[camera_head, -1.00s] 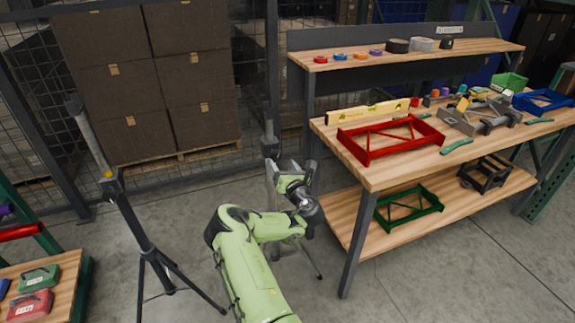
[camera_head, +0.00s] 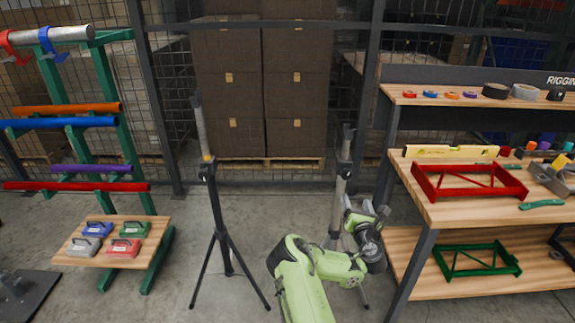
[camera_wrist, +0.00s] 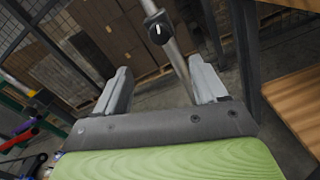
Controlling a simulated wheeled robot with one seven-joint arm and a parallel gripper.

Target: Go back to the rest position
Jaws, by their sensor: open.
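My gripper (camera_wrist: 160,92) shows in the wrist view with its two grey fingers spread wide apart and nothing between them. Behind the gap stand a grey pole with a black clamp (camera_wrist: 158,27) and stacked brown boxes. In the head view my green arm rises from the bottom, and my gripper (camera_head: 362,222) is at its far end, in front of a stand and left of the workbench. The fingers are too small to tell apart there.
The wooden workbench (camera_head: 470,212) with a red frame (camera_head: 468,182) is close on the right. Two tripod stands (camera_head: 222,215) (camera_head: 341,190) stand ahead. A green rack (camera_head: 128,150) with coloured bars and a low case shelf (camera_head: 75,262) are left. Floor between rack and left stand is clear.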

